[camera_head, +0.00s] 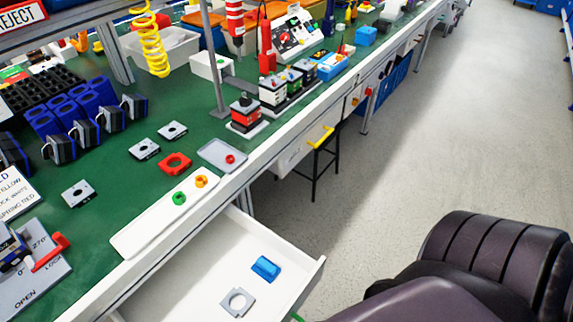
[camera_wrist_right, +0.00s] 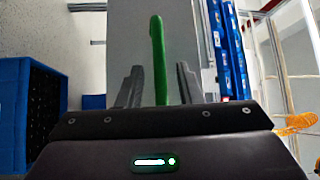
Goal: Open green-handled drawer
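The white drawer (camera_head: 190,285) stands pulled out from under the bench at the lower middle of the head view. A sliver of its green handle (camera_head: 297,318) shows at the bottom edge there. In the right wrist view the green handle (camera_wrist_right: 159,60) stands between the two grey fingers of my right gripper (camera_wrist_right: 158,88). The fingers are apart, with a gap visible on each side of the handle. In the head view my dark right arm fills the lower right corner and its gripper is out of frame. My left gripper is not in view.
A blue block (camera_head: 265,268) and a grey plate (camera_head: 237,302) lie in the drawer. The green bench top (camera_head: 110,205) holds switch parts and a white strip (camera_head: 165,212) with green and orange knobs. A yellow-handled drawer (camera_head: 305,150) is farther along. The floor (camera_head: 430,130) at right is clear.

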